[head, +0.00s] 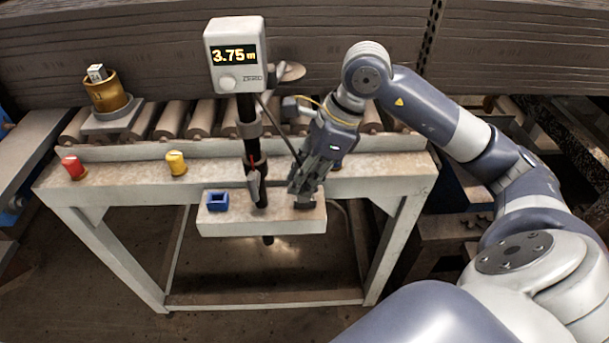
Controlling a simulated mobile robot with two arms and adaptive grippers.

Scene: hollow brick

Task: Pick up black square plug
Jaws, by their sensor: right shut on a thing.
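My right gripper (300,187) reaches down from the right over the light shelf on the front of the bench. It is shut on the black square plug (305,204), a small dark piece at its fingertips, at the right part of the shelf. The fingers hide much of the plug, and I cannot tell whether it touches the shelf. My left gripper is not in view.
A blue hollow square (217,202) sits on the shelf (235,227) at left. A dark pole with a display reading 3.75 m (236,55) stands close left of my gripper. Red (73,167) and yellow (176,163) buttons are on the bench. A brass cup (107,93) stands behind.

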